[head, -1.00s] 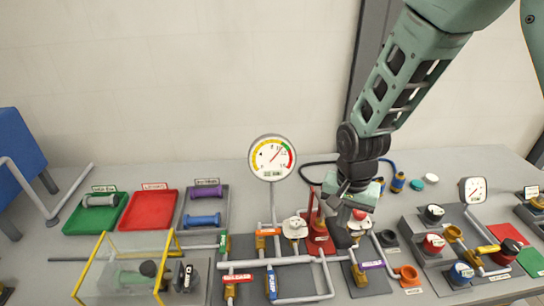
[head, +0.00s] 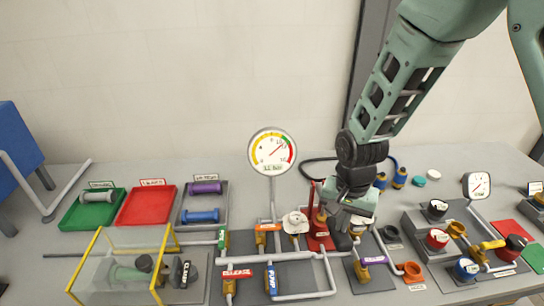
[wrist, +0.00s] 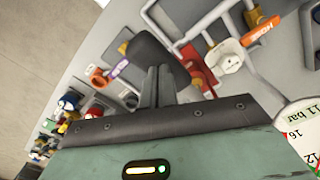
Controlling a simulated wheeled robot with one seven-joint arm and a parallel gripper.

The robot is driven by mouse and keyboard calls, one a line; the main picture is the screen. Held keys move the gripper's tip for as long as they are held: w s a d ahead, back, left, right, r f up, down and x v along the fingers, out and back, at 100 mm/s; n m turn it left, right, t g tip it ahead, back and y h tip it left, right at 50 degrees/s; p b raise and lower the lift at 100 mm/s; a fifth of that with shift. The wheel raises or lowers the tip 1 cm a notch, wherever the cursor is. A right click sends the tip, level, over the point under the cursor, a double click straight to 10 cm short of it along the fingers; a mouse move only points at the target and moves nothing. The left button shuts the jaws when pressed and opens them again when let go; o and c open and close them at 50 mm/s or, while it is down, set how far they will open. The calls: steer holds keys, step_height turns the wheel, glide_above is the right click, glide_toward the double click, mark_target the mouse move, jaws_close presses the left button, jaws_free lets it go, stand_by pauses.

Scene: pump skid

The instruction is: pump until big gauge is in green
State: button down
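The big gauge (head: 272,151) stands upright on a thin post in the middle of the head view. Its needle points to the upper right, close to the edge of the green band; I cannot tell exactly where. Part of the gauge shows in the wrist view (wrist: 302,140), with a readout of about 11 bar. My gripper (head: 342,238) is just right of the pump, pointing down. Its dark fingers (wrist: 160,85) look shut together, with nothing visible between them.
Pipes with an orange-handled valve (head: 267,227), a white round valve (head: 295,223) and a blue PUMP handle (head: 271,281) lie left of my gripper. A smaller gauge (head: 477,185) and several knobs stand at the right. A green tray (head: 75,218) and red tray (head: 135,220) lie left.

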steer(key=shift+r+p, duration=1.95)
steer(key=shift+p, duration=0.05)
step_height(320, 180, up, 5)
steer(key=p, duration=0.4)
steer(key=s+a+f+n+b, duration=0.1)
steer(key=s+a+n+b, duration=0.2)
steer(key=s+n+b, duration=0.4)
steer(key=s+a+f+n+b, duration=0.1)
steer(key=s+a+n+b, duration=0.2)
steer(key=s, duration=1)
steer(key=n+b, duration=0.3)
steer(key=b, duration=0.2)
steer(key=shift+a+n+y+b, duration=0.15)
steer(key=shift+n+y+b, duration=0.15)
steer(key=shift+n+b, duration=0.1)
